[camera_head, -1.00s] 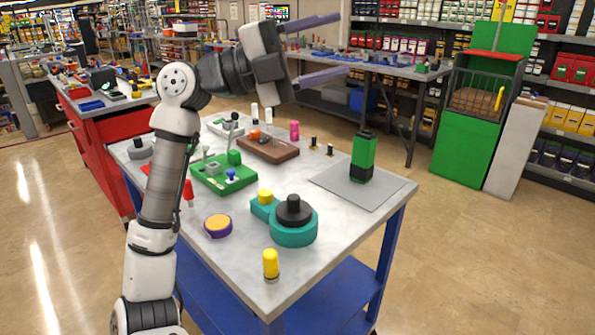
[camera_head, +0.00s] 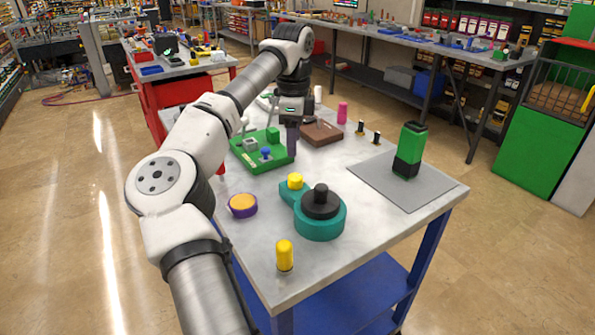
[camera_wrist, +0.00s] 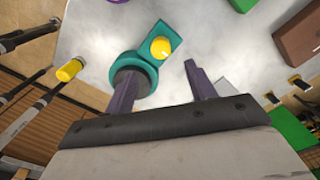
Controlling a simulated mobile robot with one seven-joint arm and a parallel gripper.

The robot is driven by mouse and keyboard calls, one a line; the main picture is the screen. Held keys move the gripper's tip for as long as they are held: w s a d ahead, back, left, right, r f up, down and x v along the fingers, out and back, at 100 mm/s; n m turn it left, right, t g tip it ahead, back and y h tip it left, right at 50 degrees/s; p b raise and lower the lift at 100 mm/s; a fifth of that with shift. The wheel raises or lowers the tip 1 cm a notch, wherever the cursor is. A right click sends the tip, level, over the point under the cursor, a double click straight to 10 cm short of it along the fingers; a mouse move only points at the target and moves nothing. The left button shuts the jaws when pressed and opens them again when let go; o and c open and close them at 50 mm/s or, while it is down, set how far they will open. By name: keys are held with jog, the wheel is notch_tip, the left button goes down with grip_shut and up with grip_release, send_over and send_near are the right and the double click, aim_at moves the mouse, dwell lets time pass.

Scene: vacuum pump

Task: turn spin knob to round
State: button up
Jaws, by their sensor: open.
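A black stepped knob (camera_head: 321,203), likely the spin knob, sits on the round part of a teal base (camera_head: 320,228) on the table. A yellow button (camera_head: 295,181) is on the smaller end of the base. In the wrist view the teal base (camera_wrist: 168,33) and yellow button (camera_wrist: 160,47) show, with the black knob mostly hidden behind a finger. My gripper (camera_head: 292,140) points down beside the green board, behind and left of the knob and apart from it. Its two purple fingers (camera_wrist: 160,82) are spread with nothing between them.
The grey table (camera_head: 370,225) also holds a green board (camera_head: 250,160), a brown block (camera_head: 321,133), a purple-and-yellow disc (camera_head: 242,205), a yellow cylinder (camera_head: 285,255) and a green-black block (camera_head: 410,150) on a grey mat (camera_head: 375,182). Bare tabletop surrounds the teal base.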

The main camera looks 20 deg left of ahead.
aim_at(295, 176)
notch_tip(295, 176, down, 10)
jog(key=shift+d+r+p, duration=0.1)
jog(key=shift+p, duration=0.8)
jog(key=c, duration=1)
